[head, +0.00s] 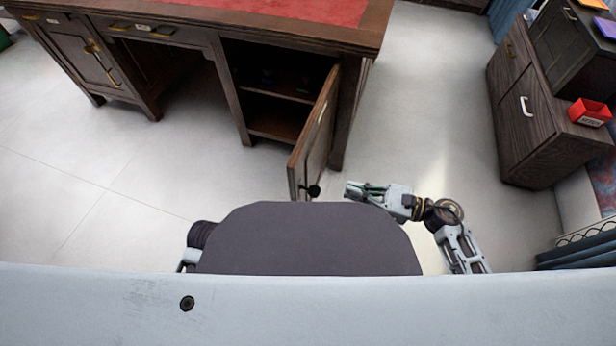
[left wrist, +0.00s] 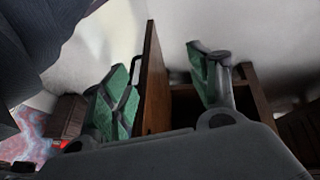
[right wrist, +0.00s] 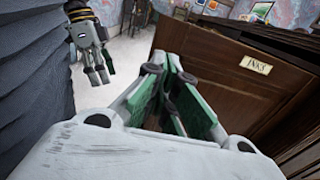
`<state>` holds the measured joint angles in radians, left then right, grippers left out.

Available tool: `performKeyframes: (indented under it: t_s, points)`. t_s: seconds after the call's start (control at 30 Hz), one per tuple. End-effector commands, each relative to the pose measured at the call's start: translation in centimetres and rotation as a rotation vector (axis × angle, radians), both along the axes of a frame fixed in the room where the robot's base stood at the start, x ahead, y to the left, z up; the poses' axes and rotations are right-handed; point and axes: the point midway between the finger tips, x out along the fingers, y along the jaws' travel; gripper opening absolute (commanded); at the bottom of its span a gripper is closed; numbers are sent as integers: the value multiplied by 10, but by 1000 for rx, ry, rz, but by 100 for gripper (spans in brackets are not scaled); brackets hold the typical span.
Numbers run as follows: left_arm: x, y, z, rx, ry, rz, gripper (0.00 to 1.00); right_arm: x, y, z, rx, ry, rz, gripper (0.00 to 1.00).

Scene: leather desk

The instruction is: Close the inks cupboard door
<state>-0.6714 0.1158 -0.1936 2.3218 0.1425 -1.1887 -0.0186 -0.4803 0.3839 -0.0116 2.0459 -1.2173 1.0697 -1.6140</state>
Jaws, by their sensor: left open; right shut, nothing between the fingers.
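The inks cupboard door (head: 314,140) stands wide open, swung out from the right end of the desk (head: 215,27). A dark knob (head: 313,191) shows low on its free edge. In the right wrist view the door's face (right wrist: 215,60) carries an INKS label (right wrist: 255,65). My right gripper (head: 349,190) is shut and empty, just right of the door's free edge; whether it touches cannot be told. My left gripper (right wrist: 99,76) is open; in the left wrist view the door shows edge-on between its fingers (left wrist: 160,62). My body hides it in the head view.
The open cupboard interior (head: 275,95) has a shelf with small dark items. A wooden cabinet (head: 540,120) with a red box (head: 588,112) stands to the right. Pale floor (head: 425,100) is clear between desk and cabinet, and left of the door.

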Motion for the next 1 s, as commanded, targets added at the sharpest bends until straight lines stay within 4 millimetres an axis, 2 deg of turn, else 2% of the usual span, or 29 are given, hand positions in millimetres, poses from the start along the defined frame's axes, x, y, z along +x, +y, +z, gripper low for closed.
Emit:
performKeyframes:
  t_s: [0.7, 1.0]
  points:
    - [4, -8, -30, -49, -46, 17, 60, 29, 87, 0, 3, -2, 0, 0]
    - [-1, -10, -46, -67, -54, 28, 60, 37, 113, 0, 2, -1, 0, 0]
